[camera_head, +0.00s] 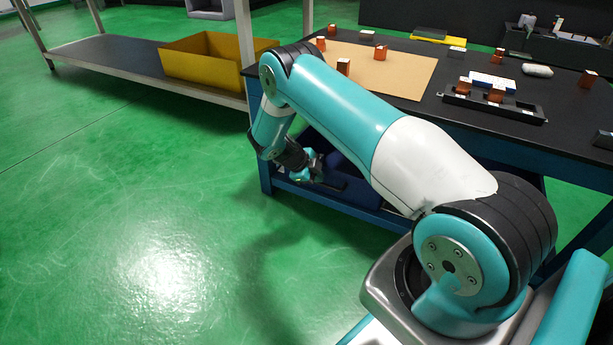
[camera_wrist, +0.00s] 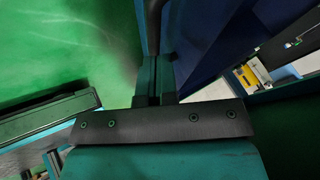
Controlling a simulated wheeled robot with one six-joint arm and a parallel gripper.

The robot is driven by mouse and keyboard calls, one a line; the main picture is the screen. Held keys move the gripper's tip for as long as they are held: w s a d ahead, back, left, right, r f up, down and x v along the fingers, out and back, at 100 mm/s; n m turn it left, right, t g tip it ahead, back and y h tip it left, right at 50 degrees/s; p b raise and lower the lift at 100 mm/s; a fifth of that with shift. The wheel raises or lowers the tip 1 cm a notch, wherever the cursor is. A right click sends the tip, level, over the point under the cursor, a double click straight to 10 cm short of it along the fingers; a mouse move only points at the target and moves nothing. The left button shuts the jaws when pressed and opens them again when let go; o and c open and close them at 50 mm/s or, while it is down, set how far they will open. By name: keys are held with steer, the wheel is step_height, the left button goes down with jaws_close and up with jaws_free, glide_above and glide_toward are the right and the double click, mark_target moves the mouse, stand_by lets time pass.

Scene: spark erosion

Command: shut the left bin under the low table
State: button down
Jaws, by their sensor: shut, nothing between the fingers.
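The low table (camera_head: 480,135) has a black top and a blue frame, and my arm crosses in front of it. A dark blue bin (camera_head: 357,188) shows in part beneath its left end, mostly hidden by my arm. In the wrist view a dark blue panel (camera_wrist: 225,38), which looks like the bin's front, fills the upper right. My gripper (camera_head: 338,184) is shut and empty, low in front of the bin. In the wrist view its fingers (camera_wrist: 155,75) are together, close beside the panel and below a dark bar (camera_wrist: 153,25). I cannot tell whether they touch.
A yellow bin (camera_head: 205,58) stands on a low shelf (camera_head: 110,52) at the upper left. Wooden blocks, a brown mat (camera_head: 400,73) and a black tray (camera_head: 490,106) lie on the tabletop. Open green floor lies left of the table.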

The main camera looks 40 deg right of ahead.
mark_target(328, 174)
steer(key=shift+w+d+r+b, duration=0.1)
steer(key=shift+w+d+b, duration=0.3)
steer(key=shift+d, duration=0.45)
steer(key=shift+w+d+r+b, duration=0.1)
steer(key=shift+w+d+b, duration=0.2)
steer(key=shift+d, duration=0.5)
steer(key=shift+w, duration=0.1)
steer(key=d, duration=0.1)
steer(key=w+d+b, duration=0.1)
steer(key=d, duration=0.1)
steer(key=shift+w+d, duration=0.15)
steer(key=shift+r, duration=0.1)
